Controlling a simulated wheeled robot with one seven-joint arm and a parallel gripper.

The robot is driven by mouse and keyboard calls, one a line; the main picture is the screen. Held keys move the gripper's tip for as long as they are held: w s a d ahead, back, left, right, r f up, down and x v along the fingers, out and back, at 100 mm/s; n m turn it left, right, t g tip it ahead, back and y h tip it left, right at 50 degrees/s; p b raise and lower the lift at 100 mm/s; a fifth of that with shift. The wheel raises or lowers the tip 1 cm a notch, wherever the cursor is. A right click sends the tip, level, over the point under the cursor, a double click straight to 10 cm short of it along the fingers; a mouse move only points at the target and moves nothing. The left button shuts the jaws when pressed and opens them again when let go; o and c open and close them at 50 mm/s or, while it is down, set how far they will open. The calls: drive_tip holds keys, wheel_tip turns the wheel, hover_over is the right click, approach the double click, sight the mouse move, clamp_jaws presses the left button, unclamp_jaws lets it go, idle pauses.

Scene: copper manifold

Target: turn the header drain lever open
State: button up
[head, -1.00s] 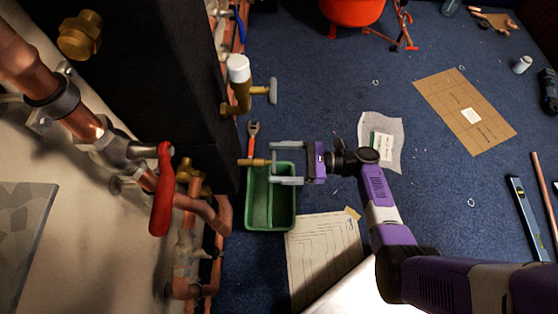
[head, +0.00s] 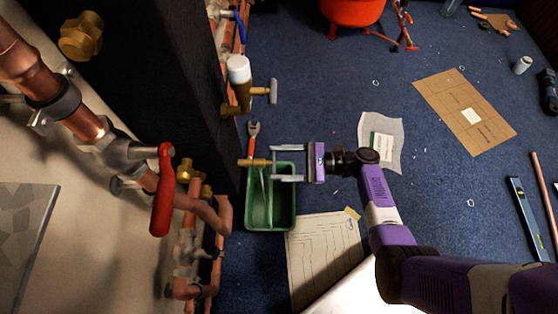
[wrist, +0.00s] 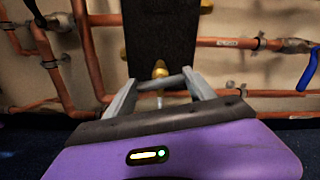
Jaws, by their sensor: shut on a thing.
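The header drain is a brass valve (head: 252,162) low on the dark column, with a small grey lever (head: 273,162) across its outer end. My gripper (head: 276,163) comes from the right and is shut on the lever, one finger on each side. In the wrist view, the brass valve (wrist: 160,69) is straight ahead, and the fingers (wrist: 160,84) close in on the grey bar in front of it. The fingers partly hide the lever. A thin pale streak, perhaps water, runs below the valve into the green tray (head: 292,210).
A similar brass valve with a white cap (head: 238,68) and grey handle stands above. A red lever (head: 162,195) and copper pipes (head: 210,212) are at left. An orange-handled wrench (head: 252,140) lies by the tray. Blue floor at right is mostly open.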

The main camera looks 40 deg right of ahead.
drive_tip(key=shift+s+f+n+b, duration=0.1)
drive_tip(key=shift+n+b, duration=0.9)
drive_tip(key=shift+n, duration=2.8)
drive_tip(key=shift+s+f+n+b, duration=0.1)
drive_tip(key=shift+n+b, duration=0.9)
drive_tip(key=shift+n, duration=2.8)
drive_tip(key=o, duration=1.4)
